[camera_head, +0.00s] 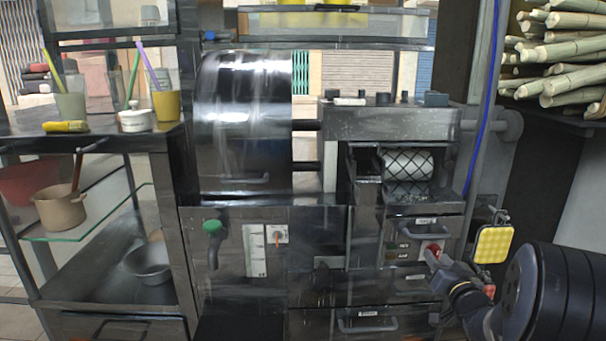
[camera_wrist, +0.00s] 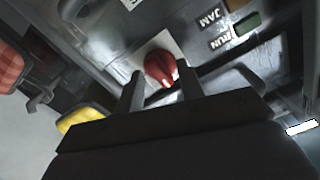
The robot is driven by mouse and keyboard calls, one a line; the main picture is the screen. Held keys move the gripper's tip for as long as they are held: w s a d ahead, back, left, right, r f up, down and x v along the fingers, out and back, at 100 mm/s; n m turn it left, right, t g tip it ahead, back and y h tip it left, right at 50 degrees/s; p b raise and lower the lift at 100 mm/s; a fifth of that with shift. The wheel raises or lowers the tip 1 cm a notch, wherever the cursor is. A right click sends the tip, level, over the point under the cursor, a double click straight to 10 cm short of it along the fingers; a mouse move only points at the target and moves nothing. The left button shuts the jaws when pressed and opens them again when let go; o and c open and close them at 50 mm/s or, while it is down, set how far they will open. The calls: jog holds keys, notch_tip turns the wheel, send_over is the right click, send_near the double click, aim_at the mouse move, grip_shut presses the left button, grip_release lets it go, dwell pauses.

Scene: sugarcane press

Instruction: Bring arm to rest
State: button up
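My gripper (camera_head: 432,256) is at the front panel of the sugarcane press (camera_head: 245,130), low on the right in the head view. In the wrist view my gripper (camera_wrist: 159,90) has its two fingers apart, one on each side of a red knob (camera_wrist: 160,66). The knob sits on a pale plate, and I cannot tell whether the fingers touch it. The red knob also shows in the head view (camera_head: 431,250), partly covered by the gripper. Labels reading RUN and JAM are beside the knob. My dark arm comes in from the lower right.
A yellow pad (camera_head: 494,244) hangs just right of the gripper. A blue cable (camera_head: 483,100) runs down the right side. Sugarcane stalks (camera_head: 565,50) are stacked at upper right. A shelf at left holds cups, a pot (camera_head: 60,212) and a bowl (camera_head: 150,262).

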jog(key=m+p, duration=0.2)
jog(key=m, duration=0.5)
jog(key=m+p, duration=0.1)
jog(key=m, duration=0.6)
jog(key=shift+s+p, duration=0.3)
jog(key=shift+s+d, duration=0.1)
jog(key=shift+s, duration=0.55)
jog(key=shift+d, duration=0.1)
